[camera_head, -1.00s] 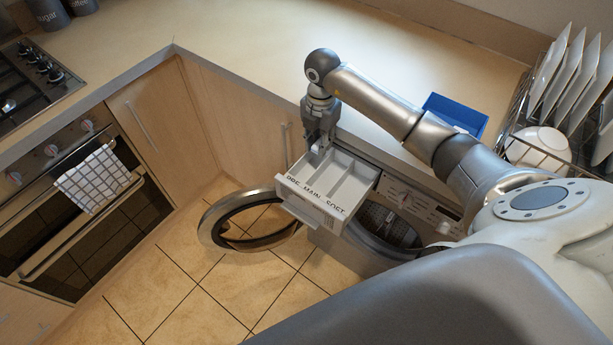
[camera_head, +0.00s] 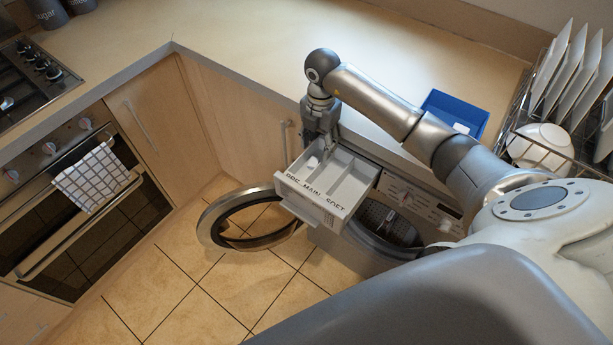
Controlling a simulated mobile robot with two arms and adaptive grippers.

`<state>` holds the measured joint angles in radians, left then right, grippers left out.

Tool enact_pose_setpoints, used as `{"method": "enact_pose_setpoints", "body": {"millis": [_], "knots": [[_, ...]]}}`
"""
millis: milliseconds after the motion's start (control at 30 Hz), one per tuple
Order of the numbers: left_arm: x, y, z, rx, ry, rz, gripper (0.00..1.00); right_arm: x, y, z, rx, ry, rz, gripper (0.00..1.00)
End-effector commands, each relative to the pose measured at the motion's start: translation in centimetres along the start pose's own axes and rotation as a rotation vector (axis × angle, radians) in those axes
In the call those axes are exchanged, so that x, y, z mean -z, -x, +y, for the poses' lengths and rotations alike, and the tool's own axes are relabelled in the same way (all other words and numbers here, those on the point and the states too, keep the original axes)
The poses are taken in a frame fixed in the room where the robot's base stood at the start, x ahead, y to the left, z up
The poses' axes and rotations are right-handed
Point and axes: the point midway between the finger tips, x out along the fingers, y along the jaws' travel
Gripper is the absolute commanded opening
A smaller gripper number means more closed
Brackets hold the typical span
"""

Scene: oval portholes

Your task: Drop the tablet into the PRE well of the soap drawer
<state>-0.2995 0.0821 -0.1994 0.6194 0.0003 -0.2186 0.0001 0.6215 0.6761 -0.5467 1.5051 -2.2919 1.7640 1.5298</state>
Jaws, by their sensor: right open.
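The soap drawer (camera_head: 345,207) is pulled out of the washing machine. Its front reads PRE, MAIN, SOFT, and the PRE well is the leftmost. A small white shape, which looks like the tablet (camera_head: 313,162), shows low in the PRE well, below the fingers. My right gripper (camera_head: 323,149) points down over the back of the PRE well. It is open, with its fingertips apart from the white shape. The far end of the well is partly hidden by the fingers. My left gripper is not in view.
A blue tray (camera_head: 454,106) with a small white piece in it stands on the counter (camera_head: 250,60) behind my right arm. The round washer door (camera_head: 207,222) hangs open below the drawer. A dish rack with plates (camera_head: 560,75) and a bowl (camera_head: 540,143) is at right.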

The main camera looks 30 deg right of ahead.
Motion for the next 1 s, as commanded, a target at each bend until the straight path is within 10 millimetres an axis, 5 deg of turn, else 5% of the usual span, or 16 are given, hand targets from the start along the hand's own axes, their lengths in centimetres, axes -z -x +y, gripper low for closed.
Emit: {"method": "enact_pose_setpoints", "body": {"millis": [600,1000], "knots": [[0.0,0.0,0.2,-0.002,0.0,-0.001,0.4,0.0,10.8,0.1,-0.004,0.0,-0.001,0.49],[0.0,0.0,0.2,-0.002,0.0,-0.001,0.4,0.0,11.8,0.0,-0.001,0.0,0.0,0.49]]}}
